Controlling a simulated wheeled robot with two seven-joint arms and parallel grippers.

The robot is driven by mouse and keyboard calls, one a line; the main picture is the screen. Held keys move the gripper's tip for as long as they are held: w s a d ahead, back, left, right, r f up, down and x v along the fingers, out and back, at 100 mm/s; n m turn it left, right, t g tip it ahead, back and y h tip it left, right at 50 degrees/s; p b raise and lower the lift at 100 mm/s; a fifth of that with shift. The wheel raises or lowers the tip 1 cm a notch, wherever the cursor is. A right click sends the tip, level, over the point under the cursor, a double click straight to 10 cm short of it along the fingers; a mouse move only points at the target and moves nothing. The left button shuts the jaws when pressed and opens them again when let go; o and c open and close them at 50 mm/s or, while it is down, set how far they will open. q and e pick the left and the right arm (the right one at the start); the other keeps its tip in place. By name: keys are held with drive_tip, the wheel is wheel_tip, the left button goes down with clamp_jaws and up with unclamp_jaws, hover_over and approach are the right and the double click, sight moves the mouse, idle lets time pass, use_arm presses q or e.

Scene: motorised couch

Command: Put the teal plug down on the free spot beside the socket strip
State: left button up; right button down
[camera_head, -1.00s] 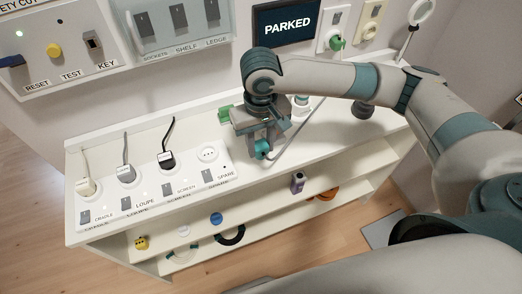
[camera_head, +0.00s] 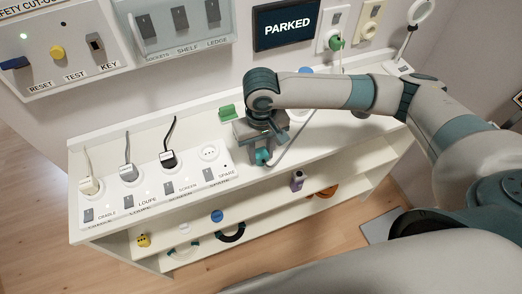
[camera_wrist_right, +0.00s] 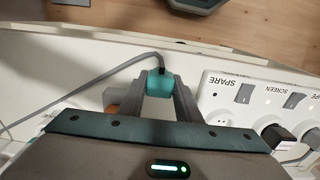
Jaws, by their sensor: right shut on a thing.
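My right gripper (camera_head: 257,148) is shut on the teal plug (camera_head: 262,156), low over the white counter top (camera_head: 309,143) just right of the socket strip (camera_head: 150,188). In the right wrist view the teal plug (camera_wrist_right: 160,83) sits between the two fingers, with a grey cable running off to the left. I cannot tell whether the plug touches the counter. The strip's SPARE socket (camera_head: 209,153) is empty; the CRADLE, LOUPE and SCREEN sockets hold plugs. The right end of the strip (camera_wrist_right: 222,112) is beside the gripper. My left gripper is not in view.
The PARKED screen (camera_head: 287,23) and switch panels are on the wall. The counter's front edge is close to the plug.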

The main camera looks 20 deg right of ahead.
sight(261, 153)
drive_tip(key=c, duration=1.3)
unclamp_jaws()
drive_tip(key=shift+r+b, duration=0.3)
drive_tip(key=shift+r, duration=0.3)
wheel_tip(261, 153, up, 11)
drive_tip(key=b, duration=0.2)
drive_tip(key=shift+b, duration=0.35)
